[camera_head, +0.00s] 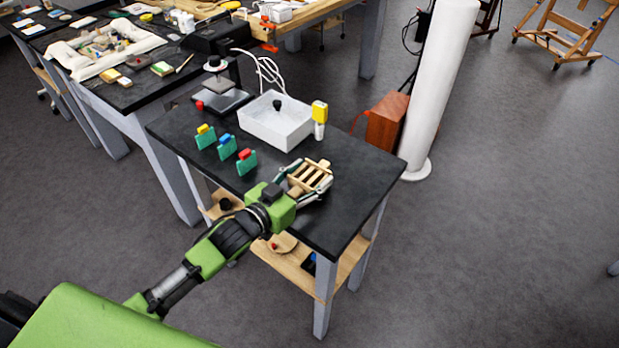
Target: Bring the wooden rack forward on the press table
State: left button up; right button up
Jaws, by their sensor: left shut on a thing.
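The wooden rack (311,176) is a small slatted light-wood piece on the black press table (343,209), near its right end. My left gripper (308,182) reaches in over the front edge of the table, with a finger on each side of the rack. It is shut on the rack. I cannot tell whether the rack rests on the table top or is slightly raised. My right gripper is not in view.
A white tray (262,127) holding a dark knob stands behind the rack, beside a yellow-capped bottle (319,117). Several green holders with coloured tops, one with red (246,160), stand left. The table's front right corner is clear. A white column (437,85) stands beyond.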

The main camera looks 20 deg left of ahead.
aim_at(292, 195)
pick_arm(q)
jog(key=shift+f, duration=0.6)
jog(key=o, duration=1.2)
jog(key=shift+f, duration=0.15)
jog(key=shift+c, duration=0.2)
jog(key=b+v, duration=0.1)
jog(key=v, duration=0.9)
jog(key=shift+s+a, duration=0.1)
jog(key=shift+s, duration=0.25)
jog(key=shift+s+a+r, duration=0.2)
jog(key=shift+s+r, duration=0.05)
jog(key=shift+s, duration=0.3)
